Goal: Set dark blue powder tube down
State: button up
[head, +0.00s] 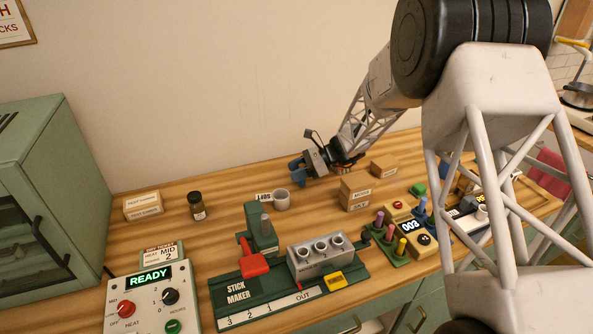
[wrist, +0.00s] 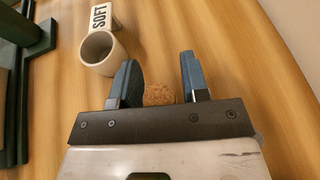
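My gripper (head: 297,172) is above the back of the table, behind and right of the white mug in the head view. In the wrist view its two blue fingers (wrist: 157,68) are apart, with no tube visible between them. A brown, rough, round thing (wrist: 160,94) shows beyond the fingers' base, partly hidden by the gripper; I cannot tell if it is touched. A blue-topped tube (head: 422,206) stands upright at the right, beside the counter box; I cannot tell if it is the dark blue powder tube.
A white mug (head: 282,200) stands near my gripper, with a small sign beside it. A green stick maker (head: 232,290) with a grey mould block (head: 321,262) fills the front middle. A brown jar (head: 196,207) and cardboard boxes (head: 355,190) stand around. Bare wood lies behind the mug.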

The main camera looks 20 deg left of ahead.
jog(key=shift+o, duration=0.5)
jog(key=shift+r, duration=0.1)
jog(key=shift+w+d+r, duration=0.1)
jog(key=v, duration=1.1)
jog(key=shift+d+r, duration=0.15)
jog(key=shift+d, duration=0.15)
jog(key=shift+w, duration=0.15)
